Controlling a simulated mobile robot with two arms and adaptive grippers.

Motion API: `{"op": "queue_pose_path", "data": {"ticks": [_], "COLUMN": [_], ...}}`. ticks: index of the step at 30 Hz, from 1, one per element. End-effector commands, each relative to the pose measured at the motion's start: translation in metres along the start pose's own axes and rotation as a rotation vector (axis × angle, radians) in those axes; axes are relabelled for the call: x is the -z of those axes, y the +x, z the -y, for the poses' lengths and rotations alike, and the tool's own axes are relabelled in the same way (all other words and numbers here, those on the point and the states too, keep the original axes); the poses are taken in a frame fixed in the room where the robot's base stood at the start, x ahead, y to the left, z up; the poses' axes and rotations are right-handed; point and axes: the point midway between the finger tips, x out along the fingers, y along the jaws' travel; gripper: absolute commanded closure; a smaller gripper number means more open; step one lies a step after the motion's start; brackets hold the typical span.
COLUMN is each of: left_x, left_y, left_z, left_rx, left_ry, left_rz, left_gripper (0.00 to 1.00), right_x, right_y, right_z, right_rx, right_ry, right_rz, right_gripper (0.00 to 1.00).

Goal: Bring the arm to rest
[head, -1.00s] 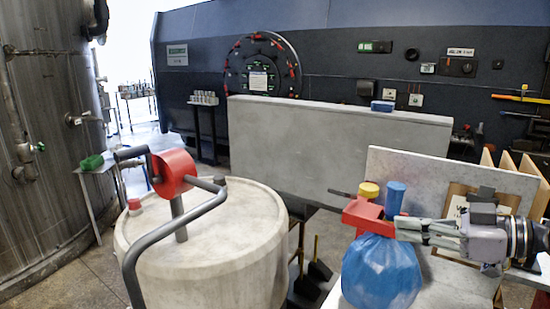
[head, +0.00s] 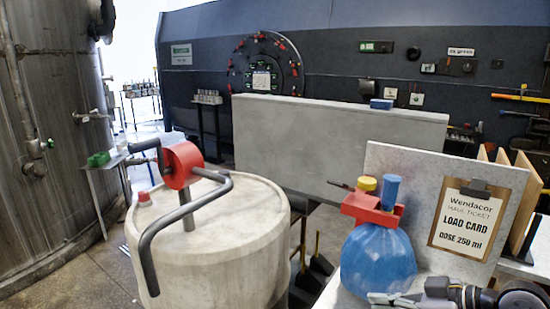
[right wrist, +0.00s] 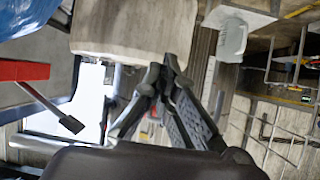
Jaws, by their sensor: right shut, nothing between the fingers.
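My right gripper (head: 385,299) shows at the bottom right edge of the head view, low in front of the blue bag (head: 378,262), with my arm coming in from the right. In the right wrist view its dark fingers (right wrist: 163,72) meet at the tips, shut and empty. The bag stands on a light worktop (head: 345,299) below a red holder (head: 372,213) with a yellow cap and a blue cap. Whether the gripper touches the worktop cannot be seen. My left gripper is in neither view.
A pale drum (head: 240,240) with a red-hubbed crank (head: 183,165) stands at the left. A grey wall block (head: 330,140) is behind. A load card (head: 468,218) hangs on a panel right of the bag. Wooden boards (head: 522,200) stand farther right.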

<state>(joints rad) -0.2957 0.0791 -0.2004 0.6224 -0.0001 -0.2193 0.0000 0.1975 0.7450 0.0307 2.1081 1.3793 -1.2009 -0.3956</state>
Motion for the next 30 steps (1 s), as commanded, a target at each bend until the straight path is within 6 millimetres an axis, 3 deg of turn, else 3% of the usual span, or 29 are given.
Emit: {"op": "queue_pose_path", "data": {"ticks": [6,9,12,18,26,30], "left_x": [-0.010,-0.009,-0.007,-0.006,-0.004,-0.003], "left_y": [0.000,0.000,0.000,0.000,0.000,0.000], "left_z": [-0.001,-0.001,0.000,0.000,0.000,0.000], "left_rx": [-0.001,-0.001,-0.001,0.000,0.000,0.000], "left_ry": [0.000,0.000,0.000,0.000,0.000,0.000], "left_rz": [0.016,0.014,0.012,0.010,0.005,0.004], "left_gripper": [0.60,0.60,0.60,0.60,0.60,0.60], "right_x": [-0.117,-0.169,-0.205,-0.249,-0.286,-0.312], "right_y": [0.048,0.053,0.048,0.028,-0.008,0.014], "right_z": [0.056,0.087,0.110,0.143,0.177,0.167], "right_rx": [-0.074,-0.154,-0.230,-0.361,-0.518,-0.515], "right_ry": [0.133,0.213,0.282,0.398,0.532,0.529], "right_rz": [0.234,0.354,0.447,0.577,0.714,0.729], "right_gripper": [1.00,1.00,1.00,1.00,1.00,1.00]}}
